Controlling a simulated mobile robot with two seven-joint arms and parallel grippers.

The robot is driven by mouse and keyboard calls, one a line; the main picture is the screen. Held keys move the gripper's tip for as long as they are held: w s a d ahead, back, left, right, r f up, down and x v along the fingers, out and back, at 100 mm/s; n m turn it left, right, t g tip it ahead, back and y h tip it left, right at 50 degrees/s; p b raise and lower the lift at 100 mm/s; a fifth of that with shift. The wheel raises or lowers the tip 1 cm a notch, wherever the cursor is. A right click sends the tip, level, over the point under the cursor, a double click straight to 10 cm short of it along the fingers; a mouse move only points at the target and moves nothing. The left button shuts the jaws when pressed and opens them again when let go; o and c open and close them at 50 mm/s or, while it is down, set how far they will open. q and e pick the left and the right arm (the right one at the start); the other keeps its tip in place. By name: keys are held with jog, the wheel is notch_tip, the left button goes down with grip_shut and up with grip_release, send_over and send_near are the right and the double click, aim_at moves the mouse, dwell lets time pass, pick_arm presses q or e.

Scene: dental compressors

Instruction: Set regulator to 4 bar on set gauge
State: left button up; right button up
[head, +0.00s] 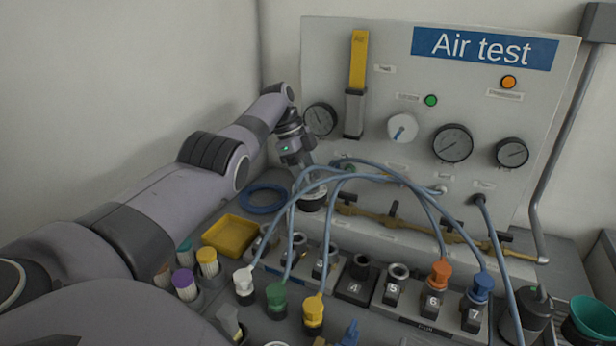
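A white panel headed "Air test" (420,75) carries several round dials. A dark-rimmed gauge (320,119) is at its left, a white dial with a blue pointer (402,128) is in the middle, and two more dark-rimmed gauges (452,144) (511,153) are at the right. Their small labels and scales are too small to read, so I cannot tell which is the set gauge. A round black knob-like part (312,202), possibly the regulator, is low at the panel's left. My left gripper (306,184) points down right above it; its fingers are small and partly hidden by hoses. My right gripper is not in view.
Blue-grey hoses (385,178) arch in front of the panel to coloured connectors on a numbered block (385,290).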

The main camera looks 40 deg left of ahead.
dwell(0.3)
pick_arm(q)
jog(key=o, duration=1)
jog(key=shift+o, duration=0.2)
jog(key=shift+r, duration=0.1)
